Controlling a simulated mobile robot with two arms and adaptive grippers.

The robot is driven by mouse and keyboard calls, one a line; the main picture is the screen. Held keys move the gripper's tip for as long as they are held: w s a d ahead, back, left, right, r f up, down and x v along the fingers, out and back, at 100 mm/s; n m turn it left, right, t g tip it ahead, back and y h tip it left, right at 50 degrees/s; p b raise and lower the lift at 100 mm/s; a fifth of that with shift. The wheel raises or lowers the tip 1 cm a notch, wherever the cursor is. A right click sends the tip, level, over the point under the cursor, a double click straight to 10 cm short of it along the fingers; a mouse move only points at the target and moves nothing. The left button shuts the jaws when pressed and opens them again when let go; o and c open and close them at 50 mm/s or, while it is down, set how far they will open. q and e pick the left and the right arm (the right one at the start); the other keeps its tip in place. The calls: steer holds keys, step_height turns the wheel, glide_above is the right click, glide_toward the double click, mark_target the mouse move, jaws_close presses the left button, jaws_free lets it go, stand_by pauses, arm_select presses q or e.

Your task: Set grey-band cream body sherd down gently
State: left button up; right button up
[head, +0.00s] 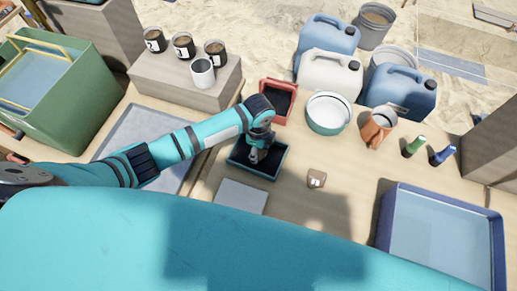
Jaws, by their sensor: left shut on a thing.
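My left gripper (256,154) reaches down over a small teal tray (281,160) with a dark inside, near the middle of the table. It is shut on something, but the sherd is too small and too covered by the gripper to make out. I cannot tell whether the held thing touches the tray floor. My right gripper is not in the head view.
A red tray (291,88) lies just behind, beside a white-and-teal bowl (328,113). A grey pad (240,197) lies in front. A blue bin (497,240) stands at right.

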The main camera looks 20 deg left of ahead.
mark_target(259, 153)
arm_select(q)
steer(key=shift+f, duration=0.2)
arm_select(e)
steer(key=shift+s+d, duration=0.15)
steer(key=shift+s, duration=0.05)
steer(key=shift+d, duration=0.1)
arm_select(q)
steer(key=o, duration=0.6)
steer(key=shift+f, duration=0.1)
steer(key=shift+o, duration=1.1)
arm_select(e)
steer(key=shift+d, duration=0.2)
arm_select(q)
step_height(259, 153, up, 12)
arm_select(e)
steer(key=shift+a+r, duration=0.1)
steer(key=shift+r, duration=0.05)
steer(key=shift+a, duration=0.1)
